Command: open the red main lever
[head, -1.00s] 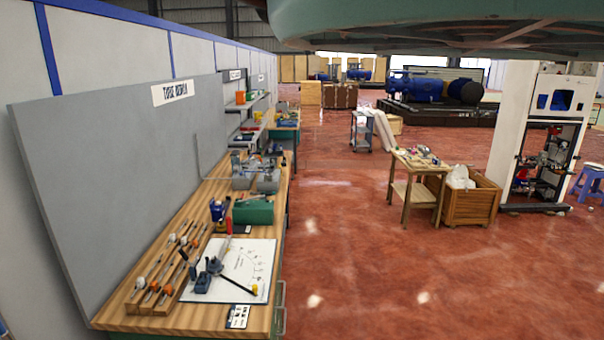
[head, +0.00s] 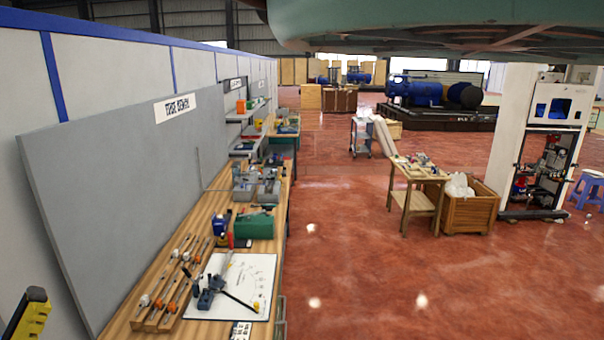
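The dispenser (head: 498,165) is a tall white stand at the right, with an open bay of small dark fittings. A small red part (head: 519,187) shows low in the bay. It is too small to tell whether it is the red main lever or how it is set. My gripper cannot be made out in this view. A yellow and black piece (head: 28,315) stands at the lower left edge, and I cannot tell what it belongs to.
A long wooden workbench (head: 120,328) with tools runs along the left wall. A small wooden table (head: 420,200) and a wooden crate (head: 468,212) stand left of the dispenser. A blue stool (head: 588,187) is at its right. Red floor (head: 345,270) is clear in the middle.

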